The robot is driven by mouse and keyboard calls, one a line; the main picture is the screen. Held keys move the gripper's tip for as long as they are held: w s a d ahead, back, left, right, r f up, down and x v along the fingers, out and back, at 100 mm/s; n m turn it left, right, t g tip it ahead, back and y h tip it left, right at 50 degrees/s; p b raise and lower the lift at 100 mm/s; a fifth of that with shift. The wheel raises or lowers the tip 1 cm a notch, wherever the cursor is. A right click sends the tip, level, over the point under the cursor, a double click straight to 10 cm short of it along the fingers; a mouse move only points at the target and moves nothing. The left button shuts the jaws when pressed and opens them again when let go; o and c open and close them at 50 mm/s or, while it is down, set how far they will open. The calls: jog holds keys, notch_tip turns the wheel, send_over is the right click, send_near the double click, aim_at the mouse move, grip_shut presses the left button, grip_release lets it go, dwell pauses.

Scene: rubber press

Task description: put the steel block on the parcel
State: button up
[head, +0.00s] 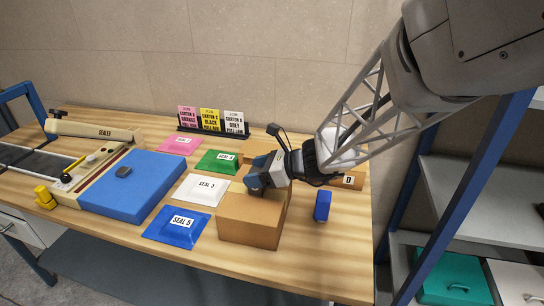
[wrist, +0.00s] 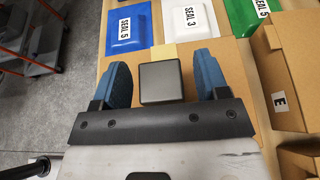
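The steel block (wrist: 161,82) is a dark grey square block in the wrist view. It appears to rest on top of the brown cardboard parcel (head: 250,222), near a yellow tape strip. The parcel's top also shows in the wrist view (wrist: 232,60). My gripper (head: 257,184) is low over the parcel. Its two blue fingers (wrist: 162,80) stand on either side of the block with a narrow gap visible on each side, so it looks open. In the head view the block is hidden by my gripper.
Flat packets lie to the left, including white SEAL 3 (head: 200,190) and blue SEAL 5 (head: 175,228). Right of the parcel stands a blue block (head: 322,206). Another carton (wrist: 284,75) is close by.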

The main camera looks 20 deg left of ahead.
jog(key=shift+r, duration=0.15)
jog(key=shift+d, duration=0.1)
jog(key=v, duration=1.1)
jog(key=shift+d+r, duration=0.15)
jog(key=shift+d, duration=0.25)
dwell(0.7)
jog(key=s+d+r+n+t+h, duration=0.1)
jog(key=s+d+n+h, duration=0.5)
jog(key=s+d+n, duration=0.3)
jog(key=s+d+r+n+t+h, duration=0.1)
jog(key=s+d+n+h, duration=0.6)
jog(key=s+d, duration=0.6)
jog(key=d+n, duration=0.1)
jog(key=d, duration=0.4)
jog(key=shift+s+n+t+h, duration=0.25)
jog(key=shift+n+t+h, duration=0.05)
jog(key=shift+n, duration=0.1)
